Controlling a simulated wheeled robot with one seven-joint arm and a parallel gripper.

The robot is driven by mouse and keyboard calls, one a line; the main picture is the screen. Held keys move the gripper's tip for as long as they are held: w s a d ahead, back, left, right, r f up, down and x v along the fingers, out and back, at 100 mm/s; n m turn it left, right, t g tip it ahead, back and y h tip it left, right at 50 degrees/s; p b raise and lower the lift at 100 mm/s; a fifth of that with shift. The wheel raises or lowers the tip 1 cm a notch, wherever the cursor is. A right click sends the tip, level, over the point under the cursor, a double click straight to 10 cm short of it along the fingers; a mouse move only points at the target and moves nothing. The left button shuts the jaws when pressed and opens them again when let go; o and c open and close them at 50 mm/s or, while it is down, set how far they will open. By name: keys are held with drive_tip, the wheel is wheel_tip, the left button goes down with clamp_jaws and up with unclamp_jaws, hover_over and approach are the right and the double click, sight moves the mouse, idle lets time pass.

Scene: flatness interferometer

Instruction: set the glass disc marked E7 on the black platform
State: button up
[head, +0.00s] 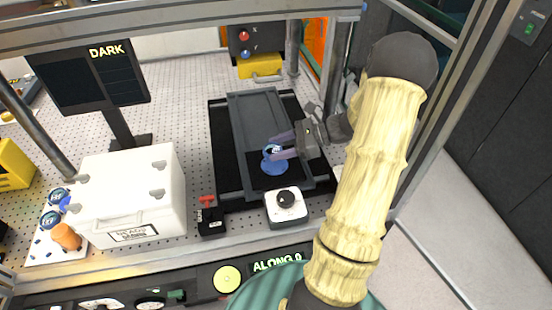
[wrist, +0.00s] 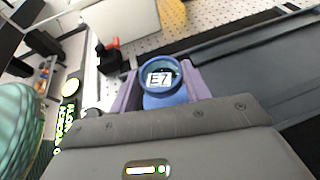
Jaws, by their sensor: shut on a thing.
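The glass disc marked E7 (wrist: 160,76) sits in a round blue mount between my fingers, its label facing the wrist camera. In the head view the disc (head: 271,150) shows small and blue at the fingertips. My gripper (head: 276,147) is shut on it; its purple fingers also show in the wrist view (wrist: 162,84). The gripper is over the near part of a long grey carriage (head: 256,112), which lies on a black bed (head: 222,140). A blue round surface (head: 275,166) shows just below the disc; I cannot tell whether they touch.
A white box (head: 130,195) stands left on the perforated table, beside a card with other blue discs (head: 50,220). A red-topped black device (head: 210,218) and a white box with a black knob (head: 287,206) stand in front. A dark monitor (head: 95,75) reads DARK. Metal frame posts bound the space.

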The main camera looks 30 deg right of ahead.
sight(279, 164)
drive_tip(key=shift+f, duration=0.3)
drive_tip(key=shift+a, duration=0.25)
drive_tip(key=shift+d+f, duration=0.15)
drive_tip(key=shift+f, duration=0.05)
drive_tip(key=f, duration=0.3)
drive_tip(key=shift+s+d, duration=0.15)
drive_tip(key=shift+d, duration=0.1)
drive_tip(key=shift+f, duration=0.2)
drive_tip(key=shift+a, duration=0.15)
drive_tip(key=o, duration=1)
